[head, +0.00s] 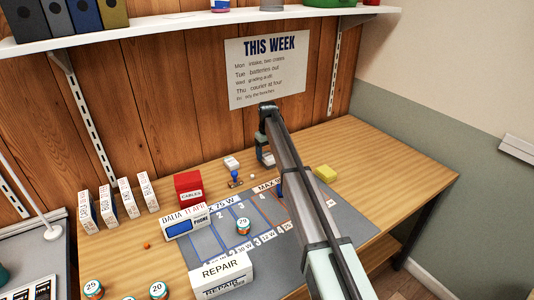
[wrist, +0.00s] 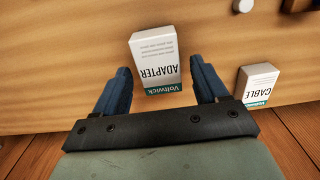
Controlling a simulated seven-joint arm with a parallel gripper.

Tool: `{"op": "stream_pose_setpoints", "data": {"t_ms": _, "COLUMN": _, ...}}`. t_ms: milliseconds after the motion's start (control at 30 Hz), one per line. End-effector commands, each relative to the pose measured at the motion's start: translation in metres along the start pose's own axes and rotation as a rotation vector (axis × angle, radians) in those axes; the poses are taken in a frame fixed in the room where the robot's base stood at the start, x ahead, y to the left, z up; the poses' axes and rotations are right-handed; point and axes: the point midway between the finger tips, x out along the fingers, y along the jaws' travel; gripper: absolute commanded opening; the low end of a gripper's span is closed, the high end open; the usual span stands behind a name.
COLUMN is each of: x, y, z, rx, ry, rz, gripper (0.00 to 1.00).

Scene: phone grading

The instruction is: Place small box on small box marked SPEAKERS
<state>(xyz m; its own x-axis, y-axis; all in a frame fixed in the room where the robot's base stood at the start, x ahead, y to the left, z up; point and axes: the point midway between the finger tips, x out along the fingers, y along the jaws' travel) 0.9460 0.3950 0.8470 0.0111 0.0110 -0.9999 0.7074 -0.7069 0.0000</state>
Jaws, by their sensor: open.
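My gripper (head: 265,145) is at the back of the table, below the THIS WEEK sheet. In the wrist view my gripper (wrist: 160,76) is open, one blue finger on each side of a small white box marked ADAPTER (wrist: 156,60). Gaps show between the fingers and the box. In the head view this box is mostly hidden by my gripper. A second small white box, marked CABLE (wrist: 258,84), lies beside the right finger in the wrist view. It also shows in the head view (head: 232,163). I cannot read SPEAKERS on any box.
A REPAIR box (head: 221,268) is at the front. Several upright boxes (head: 107,206) stand left.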

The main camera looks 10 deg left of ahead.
Motion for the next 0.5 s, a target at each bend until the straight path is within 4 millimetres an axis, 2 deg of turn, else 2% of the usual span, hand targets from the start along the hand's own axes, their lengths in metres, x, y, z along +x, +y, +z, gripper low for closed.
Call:
{"op": "stream_pose_setpoints", "data": {"t_ms": 267, "x": -0.004, "y": 0.0, "z": 0.0, "rx": 0.0, "ry": 0.0, "rz": 0.0, "gripper": 0.72}}
{"op": "stream_pose_setpoints", "data": {"t_ms": 367, "x": -0.013, "y": 0.0, "z": -0.001, "rx": 0.0, "ry": 0.002, "rz": 0.001, "gripper": 0.72}}
{"op": "stream_pose_setpoints", "data": {"t_ms": 500, "x": -0.035, "y": 0.0, "z": -0.001, "rx": 0.0, "ry": 0.002, "rz": 0.001, "gripper": 0.72}}
